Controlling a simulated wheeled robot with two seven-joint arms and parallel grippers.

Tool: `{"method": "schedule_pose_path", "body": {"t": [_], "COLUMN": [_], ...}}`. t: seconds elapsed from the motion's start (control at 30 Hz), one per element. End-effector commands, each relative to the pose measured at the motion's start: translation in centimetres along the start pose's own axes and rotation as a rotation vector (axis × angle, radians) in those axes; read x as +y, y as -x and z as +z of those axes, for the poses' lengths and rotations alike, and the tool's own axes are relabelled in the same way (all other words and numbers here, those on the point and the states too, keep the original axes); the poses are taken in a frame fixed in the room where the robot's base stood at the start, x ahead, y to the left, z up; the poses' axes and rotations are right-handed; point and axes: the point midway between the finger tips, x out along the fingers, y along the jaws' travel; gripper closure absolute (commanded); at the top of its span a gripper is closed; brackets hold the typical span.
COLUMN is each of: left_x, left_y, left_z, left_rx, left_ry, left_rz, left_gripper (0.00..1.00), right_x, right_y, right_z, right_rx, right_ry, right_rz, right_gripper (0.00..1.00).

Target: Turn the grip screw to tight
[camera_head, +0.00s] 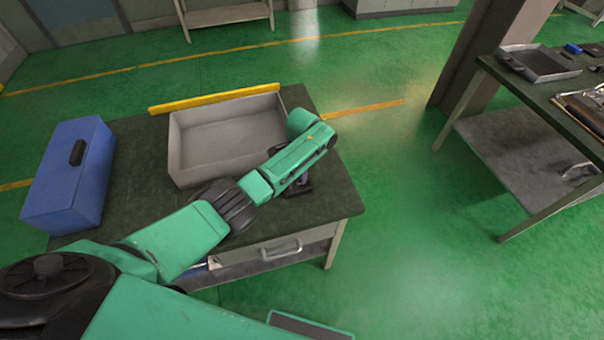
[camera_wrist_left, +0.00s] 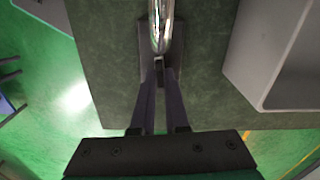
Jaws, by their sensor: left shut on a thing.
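A shiny metal cylinder (camera_wrist_left: 161,22), apparently the heating element, shows at the top of the left wrist view over a dark base plate (camera_wrist_left: 147,45). My left gripper (camera_wrist_left: 160,68) points at its near end, with its two fingers closed on a small part there, which I take to be the grip screw (camera_wrist_left: 159,60). The fingertips cover most of this part, so its turn position cannot be told. In the head view my left gripper (camera_head: 298,186) is low over the right part of the workbench, and my arm hides the fixture. My right gripper is not in view.
A grey open tray (camera_head: 180,155) lies on the dark workbench (camera_head: 325,195), beside my left arm. A blue toolbox (camera_head: 65,185) stands at the left and a yellow bar (camera_head: 215,98) lies along the back edge. Another table (camera_head: 530,95) stands at the right, across open green floor.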

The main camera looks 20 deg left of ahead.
Motion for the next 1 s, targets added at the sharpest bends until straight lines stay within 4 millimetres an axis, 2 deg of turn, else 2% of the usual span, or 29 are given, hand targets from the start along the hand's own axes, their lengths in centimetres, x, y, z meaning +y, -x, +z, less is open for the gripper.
{"method": "schedule_pose_path", "body": {"t": [0.3, 0.77, 0.8, 0.87, 1.0], "left_x": [0.11, 0.10, 0.10, 0.08, 0.05], "left_y": [-0.07, -0.07, -0.07, -0.06, -0.04], "left_z": [-0.06, -0.05, -0.05, -0.04, -0.03], "left_rx": [0.002, 0.001, 0.001, 0.001, 0.001], "left_ry": [-0.108, -0.122, -0.122, -0.121, -0.121], "left_rz": [0.003, 0.002, 0.002, 0.002, 0.001], "left_gripper": [1.00, 1.00, 0.80, 0.57, 0.57], "right_x": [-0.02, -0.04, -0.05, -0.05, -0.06], "right_y": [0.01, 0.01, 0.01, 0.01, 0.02], "right_z": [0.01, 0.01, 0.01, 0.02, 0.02], "right_rx": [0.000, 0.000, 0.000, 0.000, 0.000], "right_ry": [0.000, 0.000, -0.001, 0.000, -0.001], "right_rz": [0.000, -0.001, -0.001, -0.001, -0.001], "right_gripper": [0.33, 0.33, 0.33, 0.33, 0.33]}}
